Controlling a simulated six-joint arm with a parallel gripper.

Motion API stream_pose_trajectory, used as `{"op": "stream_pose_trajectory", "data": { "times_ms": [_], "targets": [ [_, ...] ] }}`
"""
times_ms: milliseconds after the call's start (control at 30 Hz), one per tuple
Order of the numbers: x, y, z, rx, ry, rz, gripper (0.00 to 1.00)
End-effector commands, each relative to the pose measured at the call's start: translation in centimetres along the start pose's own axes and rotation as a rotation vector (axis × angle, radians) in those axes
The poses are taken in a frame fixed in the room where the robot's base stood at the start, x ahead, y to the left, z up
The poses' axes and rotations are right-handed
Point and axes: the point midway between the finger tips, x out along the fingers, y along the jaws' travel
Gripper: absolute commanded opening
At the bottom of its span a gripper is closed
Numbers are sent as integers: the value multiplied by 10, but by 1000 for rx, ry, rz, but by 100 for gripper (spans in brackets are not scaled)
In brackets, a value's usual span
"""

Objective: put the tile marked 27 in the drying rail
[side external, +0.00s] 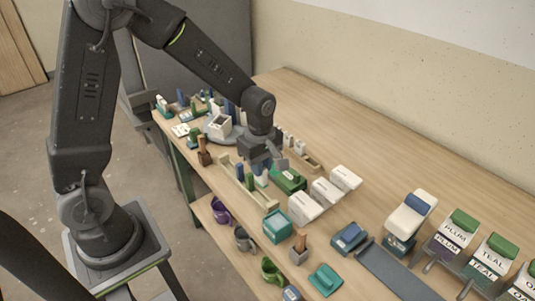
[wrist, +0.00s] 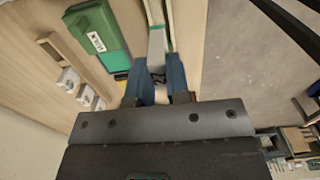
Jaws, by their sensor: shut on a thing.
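My gripper (wrist: 162,75) points down over the table and is shut on a pale grey slab-like tile (wrist: 157,45) between its two blue fingertips. No number can be read on it, so I cannot tell if it is 27. In the side view my gripper (side external: 262,163) hangs over the middle of the table, close beside a long wooden rail (side external: 268,200), which I take for the drying rail. Small green and blue pieces stand along it. In the wrist view a pale wooden strip (wrist: 185,30) runs right beside the tile. Whether the tile touches the rail is unclear.
A green box with a white label (wrist: 97,32) lies close to my gripper. White boxes (side external: 326,190) stand to its right. A teal box (side external: 277,227), mugs (side external: 243,238) and a blue box (side external: 349,238) are nearer the front. The table's back strip is clear.

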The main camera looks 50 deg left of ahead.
Motion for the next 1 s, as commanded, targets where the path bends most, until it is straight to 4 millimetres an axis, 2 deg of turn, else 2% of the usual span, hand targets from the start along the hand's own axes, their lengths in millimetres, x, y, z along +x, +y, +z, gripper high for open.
{"op": "stream_pose_trajectory", "data": {
  "times_ms": [700, 1000],
  "targets": [
    [55, 0, 0, 0, 0, -2, 0],
    [66, 0, 0, 0, 0, 1, 0]
  ]
}}
